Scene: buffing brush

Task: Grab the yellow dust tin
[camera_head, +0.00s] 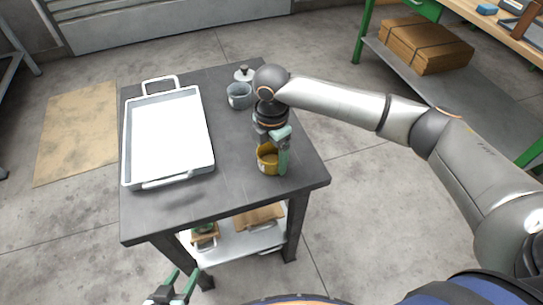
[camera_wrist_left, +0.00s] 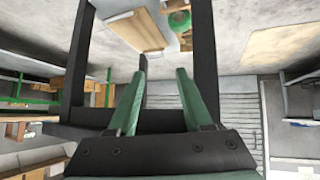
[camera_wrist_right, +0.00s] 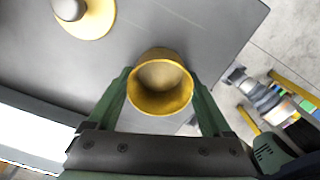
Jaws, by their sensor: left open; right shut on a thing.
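The yellow dust tin (camera_head: 266,161) is at the right front part of the dark table top, below my right gripper (camera_head: 273,150). In the right wrist view the round, open-topped tin (camera_wrist_right: 160,84) sits between the two green fingers of my right gripper (camera_wrist_right: 165,95), which are shut on it. I cannot tell whether the tin still touches the table. My left gripper (camera_head: 182,285) is open and empty, low in front of the table. Its two separated fingers (camera_wrist_left: 160,88) also show in the left wrist view.
A white tray (camera_head: 128,150) with handles covers the table's left side. A grey pot (camera_head: 239,96) and a knobbed lid-like item (camera_head: 243,74) stand at the back. The table's front middle is clear. A workbench (camera_head: 460,85) with cardboard boxes (camera_head: 426,45) is at the right.

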